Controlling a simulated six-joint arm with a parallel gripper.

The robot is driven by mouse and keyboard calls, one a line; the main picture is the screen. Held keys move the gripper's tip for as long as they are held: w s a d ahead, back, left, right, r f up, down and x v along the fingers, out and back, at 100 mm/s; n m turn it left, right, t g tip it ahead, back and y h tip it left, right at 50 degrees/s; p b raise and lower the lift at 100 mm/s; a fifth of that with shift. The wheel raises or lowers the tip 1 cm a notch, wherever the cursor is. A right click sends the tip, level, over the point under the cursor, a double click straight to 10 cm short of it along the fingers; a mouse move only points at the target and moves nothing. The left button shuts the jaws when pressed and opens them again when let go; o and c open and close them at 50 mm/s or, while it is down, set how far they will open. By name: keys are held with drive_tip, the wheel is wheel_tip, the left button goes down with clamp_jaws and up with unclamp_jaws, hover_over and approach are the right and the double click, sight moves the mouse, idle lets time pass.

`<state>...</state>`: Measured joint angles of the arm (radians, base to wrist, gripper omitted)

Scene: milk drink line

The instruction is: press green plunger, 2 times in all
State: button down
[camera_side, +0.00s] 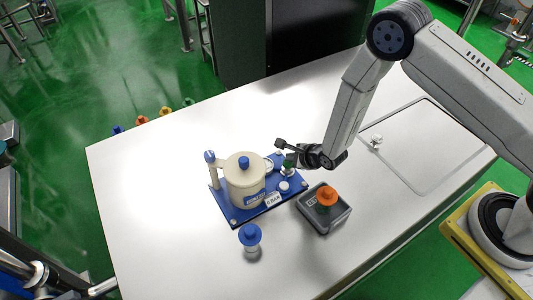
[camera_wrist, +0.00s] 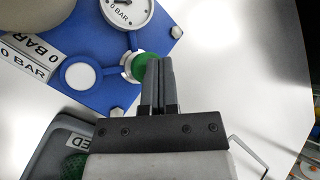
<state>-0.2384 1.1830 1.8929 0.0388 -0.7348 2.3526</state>
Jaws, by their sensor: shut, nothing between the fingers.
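The green plunger (camera_wrist: 148,66) is a round green cap on a light metal collar, at the edge of the blue base plate (camera_wrist: 97,99) in the wrist view. In the side view the plunger (camera_side: 287,166) shows small, at the plate's right end, partly hidden by my gripper. My gripper (camera_wrist: 160,62) is shut and empty, its two fingers together. Their tips overlap the plunger's right side in the wrist view. In the side view my gripper (camera_side: 291,162) is right at the plunger's top. I cannot tell whether it touches or how far the plunger is down.
A round gauge (camera_wrist: 127,10) and a white round button (camera_wrist: 79,74) sit beside the plunger. A cream vessel (camera_side: 240,188) stands on the plate. A grey box with an orange knob (camera_side: 327,195) and a blue-capped cylinder (camera_side: 250,237) stand nearby. The table's left part is clear.

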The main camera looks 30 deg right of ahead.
sight(291, 163)
drive_tip(key=shift+s+f, duration=0.1)
drive_tip(key=shift+f, duration=0.4)
idle(0.8)
drive_tip(key=shift+r, duration=1.5)
drive_tip(key=shift+r, duration=2.55)
idle(0.7)
drive_tip(key=shift+r, duration=1.9)
drive_tip(key=shift+f, duration=0.2)
drive_tip(key=shift+f, duration=4.25)
